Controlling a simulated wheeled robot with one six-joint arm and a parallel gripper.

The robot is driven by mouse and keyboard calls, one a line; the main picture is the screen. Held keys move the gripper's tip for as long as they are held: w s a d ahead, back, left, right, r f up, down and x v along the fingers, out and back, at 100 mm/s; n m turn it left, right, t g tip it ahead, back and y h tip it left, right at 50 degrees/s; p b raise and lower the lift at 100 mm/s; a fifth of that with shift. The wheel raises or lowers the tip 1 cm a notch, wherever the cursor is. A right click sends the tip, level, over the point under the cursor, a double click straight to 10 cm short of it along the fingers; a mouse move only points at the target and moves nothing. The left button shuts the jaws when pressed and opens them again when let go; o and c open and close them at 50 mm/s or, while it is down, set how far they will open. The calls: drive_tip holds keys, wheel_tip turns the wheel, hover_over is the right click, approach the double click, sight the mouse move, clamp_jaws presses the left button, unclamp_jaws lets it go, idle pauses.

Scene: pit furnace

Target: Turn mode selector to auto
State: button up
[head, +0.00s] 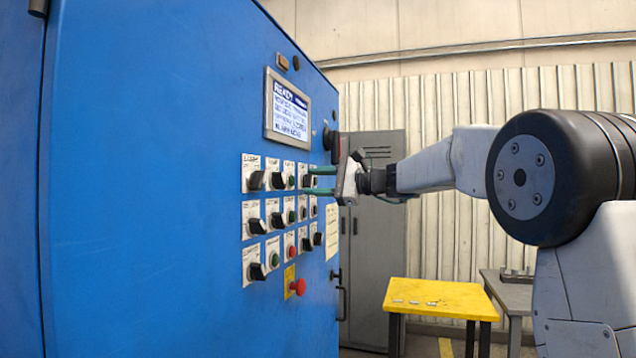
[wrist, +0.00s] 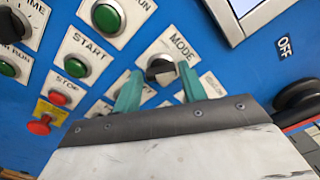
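The mode selector is a black knob (wrist: 160,71) on a white plate labelled MODE in the wrist view. Its auto mark is not readable. My gripper (wrist: 160,69) has two green fingers, one on each side of the knob, with a visible gap to it. The fingers look open, and I cannot tell whether either one touches the knob. In the head view my gripper (head: 309,181) reaches from the right to the blue cabinet (head: 150,180), its fingers one above the other at the upper right of the button rows, partly hiding the knob there.
Green START (wrist: 89,51) and red STOP (wrist: 59,98) buttons and a red emergency button (head: 298,286) share the panel. A screen (head: 288,107) sits above the controls. A black part (wrist: 299,98) lies right of my gripper. A yellow table (head: 440,293) stands behind.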

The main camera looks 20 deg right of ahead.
drive_tip(key=shift+o, duration=0.9)
drive_tip(key=v, duration=0.7)
drive_tip(key=shift+s+d, duration=0.25)
drive_tip(key=shift+d, duration=0.05)
